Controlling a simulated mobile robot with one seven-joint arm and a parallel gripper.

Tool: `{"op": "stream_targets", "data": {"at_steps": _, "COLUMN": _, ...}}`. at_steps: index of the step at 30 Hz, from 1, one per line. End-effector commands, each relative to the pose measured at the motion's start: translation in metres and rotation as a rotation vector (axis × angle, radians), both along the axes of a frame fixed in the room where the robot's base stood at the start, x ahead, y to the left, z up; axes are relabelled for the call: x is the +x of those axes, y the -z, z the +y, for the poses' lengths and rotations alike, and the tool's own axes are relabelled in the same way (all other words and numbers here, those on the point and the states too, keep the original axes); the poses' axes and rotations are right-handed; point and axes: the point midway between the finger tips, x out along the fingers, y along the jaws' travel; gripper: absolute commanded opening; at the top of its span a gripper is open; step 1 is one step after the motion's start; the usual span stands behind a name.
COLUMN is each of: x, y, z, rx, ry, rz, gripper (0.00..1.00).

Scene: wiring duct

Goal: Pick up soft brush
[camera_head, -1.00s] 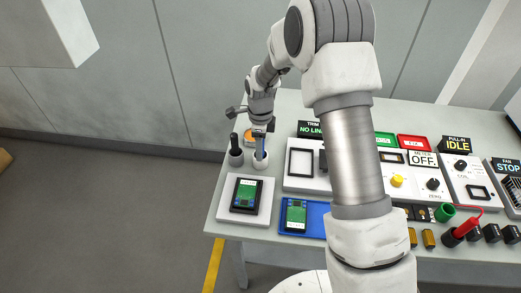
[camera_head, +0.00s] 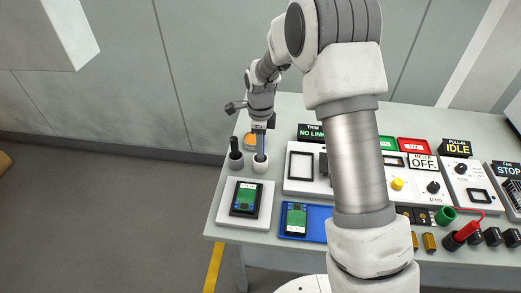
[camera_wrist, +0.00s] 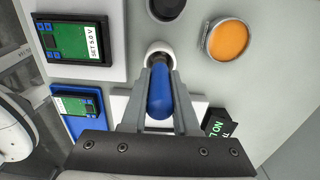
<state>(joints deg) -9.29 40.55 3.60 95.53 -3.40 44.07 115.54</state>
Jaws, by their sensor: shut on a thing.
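The soft brush (camera_wrist: 160,92) shows as a blue handle in the wrist view, held between the two fingers of my gripper (camera_wrist: 159,100). Its lower end is in or just above a white round cup (camera_head: 260,166), and the bristles cannot be seen. In the head view my gripper (camera_head: 260,138) is directly above the white cup, with the blue handle (camera_head: 260,152) upright between its fingers. The white cup's rim also shows in the wrist view (camera_wrist: 152,49).
A dark cup (camera_head: 236,161) with a dark-handled thing stands just left of the white cup. An orange round tin (camera_wrist: 229,39) is close by. A white stand with a green-screened device (camera_head: 245,199) and a blue tray (camera_head: 318,228) lie nearer the front edge. Panels stand to the right.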

Motion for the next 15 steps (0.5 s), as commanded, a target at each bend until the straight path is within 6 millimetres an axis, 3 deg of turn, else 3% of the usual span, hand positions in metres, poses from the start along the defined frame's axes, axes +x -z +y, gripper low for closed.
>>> {"op": "stream_targets", "data": {"at_steps": 2, "x": 0.001, "y": -0.016, "z": 0.001, "rx": 0.002, "ry": -0.001, "rz": -0.005, "gripper": 0.00}}
{"op": "stream_targets", "data": {"at_steps": 15, "x": -0.039, "y": -0.062, "z": -0.068, "rx": 0.000, "ry": 0.003, "rz": -0.003, "gripper": 0.00}}
